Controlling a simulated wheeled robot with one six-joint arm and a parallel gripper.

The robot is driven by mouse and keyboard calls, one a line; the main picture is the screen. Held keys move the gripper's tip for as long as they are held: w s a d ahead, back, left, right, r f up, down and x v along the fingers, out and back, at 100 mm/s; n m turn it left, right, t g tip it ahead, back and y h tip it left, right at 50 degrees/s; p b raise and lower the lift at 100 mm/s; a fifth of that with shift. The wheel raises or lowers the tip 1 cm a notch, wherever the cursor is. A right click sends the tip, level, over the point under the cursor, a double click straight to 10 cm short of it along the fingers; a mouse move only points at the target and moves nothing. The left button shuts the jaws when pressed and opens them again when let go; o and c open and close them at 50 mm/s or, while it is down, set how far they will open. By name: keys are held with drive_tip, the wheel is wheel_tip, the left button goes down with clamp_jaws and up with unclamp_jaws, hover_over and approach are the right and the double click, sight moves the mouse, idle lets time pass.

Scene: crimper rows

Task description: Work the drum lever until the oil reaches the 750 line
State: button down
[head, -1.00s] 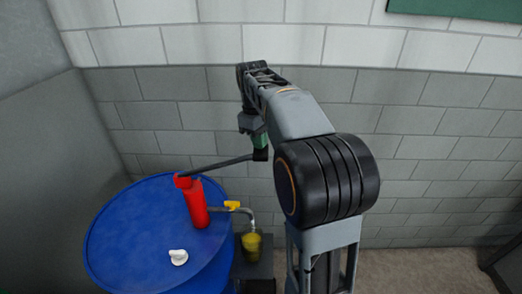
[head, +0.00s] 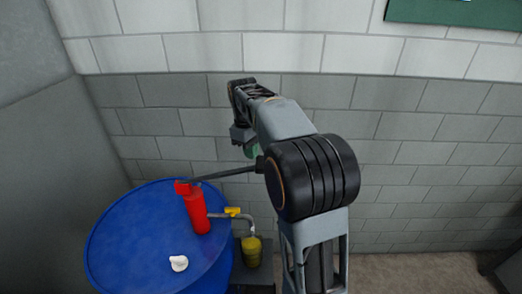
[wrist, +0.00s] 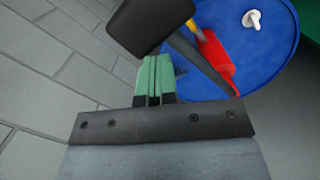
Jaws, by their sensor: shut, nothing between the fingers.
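A red pump (head: 196,208) stands on the blue drum (head: 130,240). Its dark lever (head: 225,173) runs right from the pump's top, rising slightly; its end is partly hidden by my arm in the head view. The wrist view shows the lever's rod (wrist: 203,66) and thick black grip (wrist: 150,25). My gripper (head: 252,152) has green fingers, shut with nothing between them. In the wrist view my gripper (wrist: 154,66) lies just below the grip; whether they touch I cannot tell. A container of yellow oil (head: 252,250) sits under the spout; its lines are too small to read.
A yellow tap handle (head: 232,212) sits on the spout pipe. A white cap (head: 179,263) lies on the drum top. The container rests on a dark stand (head: 257,272). A grey block wall (head: 400,120) is close behind my arm. Open floor lies to the right.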

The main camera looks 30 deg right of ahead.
drive_tip(key=shift+f, duration=0.1)
wheel_tip(320, 180, up, 14)
drive_tip(key=w+p, duration=0.1)
drive_tip(key=shift+w+a, duration=0.15)
drive_tip(key=shift+a, duration=0.15)
idle(0.3)
idle(1.5)
drive_tip(key=s+f+p, duration=0.1)
drive_tip(key=s+d+f+p, duration=0.1)
drive_tip(key=f, duration=0.1)
drive_tip(key=s+f+p, duration=0.1)
drive_tip(key=shift+s+d+f, duration=0.15)
drive_tip(key=shift+d+f, duration=0.05)
drive_tip(key=shift+d, duration=0.15)
drive_tip(key=shift+f, duration=0.15)
idle(0.4)
